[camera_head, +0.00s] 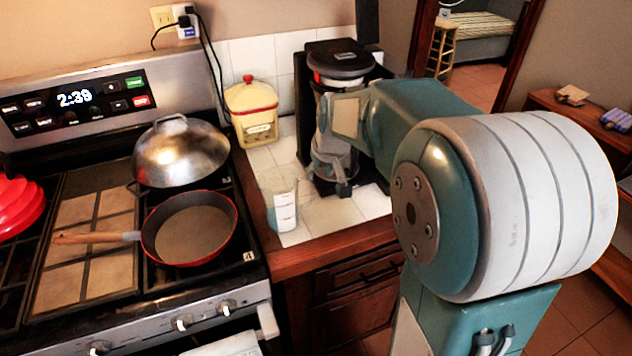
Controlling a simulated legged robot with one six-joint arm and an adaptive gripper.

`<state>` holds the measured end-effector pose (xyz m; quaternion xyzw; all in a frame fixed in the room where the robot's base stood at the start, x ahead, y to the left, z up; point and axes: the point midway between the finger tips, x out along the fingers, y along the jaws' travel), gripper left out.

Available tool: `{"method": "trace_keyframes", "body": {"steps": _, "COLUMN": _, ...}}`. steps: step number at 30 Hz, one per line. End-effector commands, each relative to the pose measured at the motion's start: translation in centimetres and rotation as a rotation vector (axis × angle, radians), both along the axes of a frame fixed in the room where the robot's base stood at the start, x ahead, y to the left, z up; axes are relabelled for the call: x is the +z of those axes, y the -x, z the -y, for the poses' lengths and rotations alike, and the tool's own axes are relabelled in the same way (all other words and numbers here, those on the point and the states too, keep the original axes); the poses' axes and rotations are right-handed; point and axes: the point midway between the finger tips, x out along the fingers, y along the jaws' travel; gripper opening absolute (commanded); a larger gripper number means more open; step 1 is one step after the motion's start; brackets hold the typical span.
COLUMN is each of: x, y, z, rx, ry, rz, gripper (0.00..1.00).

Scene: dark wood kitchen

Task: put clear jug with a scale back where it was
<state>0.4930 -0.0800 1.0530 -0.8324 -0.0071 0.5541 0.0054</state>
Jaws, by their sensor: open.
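The clear jug with a scale (284,212) stands upright on the white tiled counter (318,222), close to the stove's right side and near the counter's front edge. White scale panels show on its side. My arm reaches in from the right, and my gripper (341,188) points down to the right of the jug, in front of the coffee maker. It is open and appears apart from the jug. Its fingers are small and dark against the coffee maker, so their exact spread is hard to see.
A black coffee maker (340,58) stands behind my gripper. A yellow canister (253,112) with a red knob is at the back. The stove on the left holds a red frying pan (193,229), a domed metal lid (180,152) and a red pot (18,208).

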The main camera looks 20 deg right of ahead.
Motion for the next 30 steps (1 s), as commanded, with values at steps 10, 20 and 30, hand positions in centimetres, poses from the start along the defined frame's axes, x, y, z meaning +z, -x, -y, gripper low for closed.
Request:
{"method": "trace_keyframes", "body": {"steps": 10, "x": 3.1, "y": 3.0, "z": -1.3, "rx": 0.004, "ry": 0.004, "rz": 0.012, "gripper": 0.51}}
{"method": "trace_keyframes", "body": {"steps": 20, "x": 6.4, "y": 14.0, "z": -5.9, "rx": 0.006, "ry": 0.014, "rz": 0.054, "gripper": 0.51}}
{"method": "trace_keyframes", "body": {"steps": 30, "x": 5.5, "y": 23.2, "z": -8.0, "rx": -0.003, "ry": 0.017, "rz": 0.091, "gripper": 0.51}}
